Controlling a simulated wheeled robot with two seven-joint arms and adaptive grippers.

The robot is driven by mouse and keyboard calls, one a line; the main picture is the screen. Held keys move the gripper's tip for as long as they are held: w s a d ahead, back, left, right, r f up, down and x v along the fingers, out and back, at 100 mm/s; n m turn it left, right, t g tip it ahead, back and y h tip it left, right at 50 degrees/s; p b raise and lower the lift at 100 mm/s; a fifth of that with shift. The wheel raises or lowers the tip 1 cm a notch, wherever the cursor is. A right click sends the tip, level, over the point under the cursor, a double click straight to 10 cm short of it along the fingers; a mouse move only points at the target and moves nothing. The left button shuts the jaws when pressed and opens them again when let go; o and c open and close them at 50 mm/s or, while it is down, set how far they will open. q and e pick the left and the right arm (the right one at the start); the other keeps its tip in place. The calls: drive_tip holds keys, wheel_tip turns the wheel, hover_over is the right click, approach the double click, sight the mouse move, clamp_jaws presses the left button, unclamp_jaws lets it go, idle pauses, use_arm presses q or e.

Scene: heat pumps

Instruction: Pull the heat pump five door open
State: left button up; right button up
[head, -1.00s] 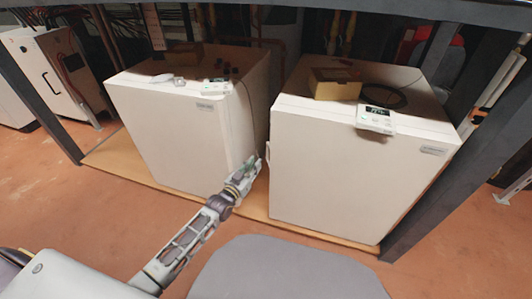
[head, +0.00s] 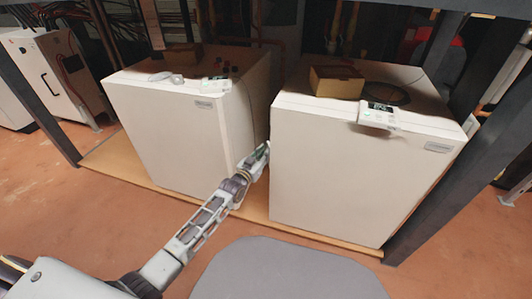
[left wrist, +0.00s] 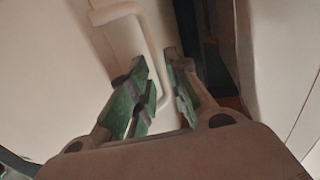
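Two large white heat pump cabinets stand side by side in the head view, a left one (head: 175,135) and a right one (head: 345,170). I cannot read which is number five. In the left wrist view a pale bent bar handle (left wrist: 150,45) runs down along a white panel. Its lower end passes between the green fingertips of the left gripper (left wrist: 160,75), which stand apart on either side of it. The right gripper is out of view.
Small boxes (head: 336,82) and control panels (head: 378,115) sit on the cabinet tops. Dark frame posts (head: 40,90) stand at both sides. Another white cabinet with a dark handle (head: 55,75) is at the far left. The reddish floor (head: 90,215) in front is clear.

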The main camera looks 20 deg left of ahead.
use_arm(q)
drive_tip(key=shift+b+x, duration=0.35)
drive_tip(key=shift+x, duration=0.7)
drive_tip(key=shift+c, duration=0.3)
clamp_jaws()
